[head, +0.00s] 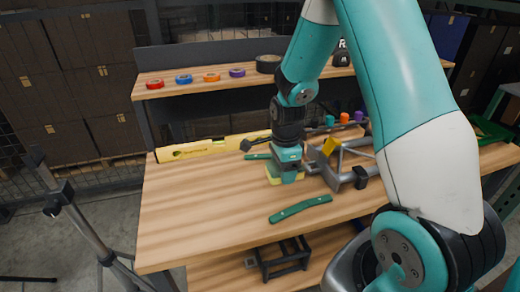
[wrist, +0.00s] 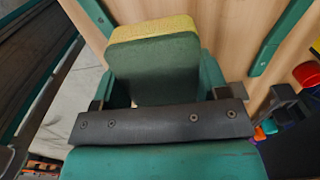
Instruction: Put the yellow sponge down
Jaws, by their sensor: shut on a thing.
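My gripper (head: 285,173) points down over the wooden workbench and is shut on the yellow sponge (head: 272,177). In the wrist view the sponge (wrist: 153,62) sits between the two green fingers, with its yellow layer along the far edge and its dark green face toward the camera. In the head view the sponge is low, close to the bench top (head: 200,215); I cannot tell whether it touches the wood. The gripper hides part of it.
A green strip (head: 300,208) lies in front of the gripper, another (head: 257,156) behind it. A grey metal frame (head: 345,180) stands close on the right. A yellow level (head: 190,151) lies at the back left. The bench's left front is clear.

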